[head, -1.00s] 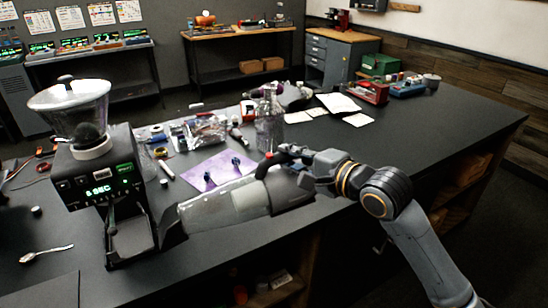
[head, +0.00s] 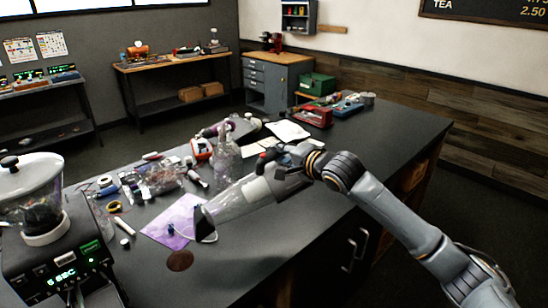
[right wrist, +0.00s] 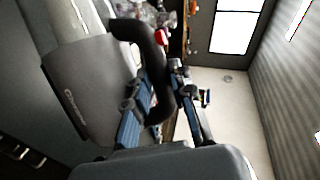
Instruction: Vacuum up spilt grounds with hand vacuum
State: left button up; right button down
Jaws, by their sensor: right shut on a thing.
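The hand vacuum (head: 243,197) has a clear nozzle and a dark grey body. My right gripper (head: 284,157) is shut on its dark handle. The vacuum is tilted, nozzle down-left, above the dark counter. A round brown patch of grounds (head: 180,260) lies on the counter, apart from the nozzle mouth, below and left of it. In the right wrist view the fingers (right wrist: 162,105) close around the curved handle, beside the vacuum's grey body (right wrist: 75,95). My left gripper is not in view.
A grinder (head: 60,262) with a glass hopper stands at the left. A purple sheet (head: 160,232) lies behind the nozzle, with a clear bottle (head: 227,155) and several small parts farther back. The counter's right part (head: 390,135) is mostly clear.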

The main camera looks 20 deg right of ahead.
aim_at(261, 181)
jog(key=shift+a+f+b, duration=0.35)
jog(key=shift+f+b, duration=0.35)
jog(key=shift+b, duration=0.1)
jog(key=f+b, duration=0.1)
jog(key=a+f+b, duration=0.1)
jog(key=f+b, duration=0.1)
jog(key=a+f+b, duration=0.1)
jog(key=f+b, duration=0.1)
jog(key=shift+w+a, duration=0.1)
jog(key=shift+a, duration=0.05)
jog(key=shift+a+r, duration=0.1)
jog(key=shift+a, duration=0.2)
jog(key=shift+w+a+f+p, duration=0.15)
jog(key=shift+a+p, duration=0.1)
jog(key=shift+a, duration=0.3)
jog(key=shift+a+f+p, duration=0.15)
jog(key=shift+a+p, duration=0.05)
jog(key=shift+a, duration=0.35)
dwell(1.1)
notch_tip(261, 181, up, 8)
jog(key=p, duration=0.8)
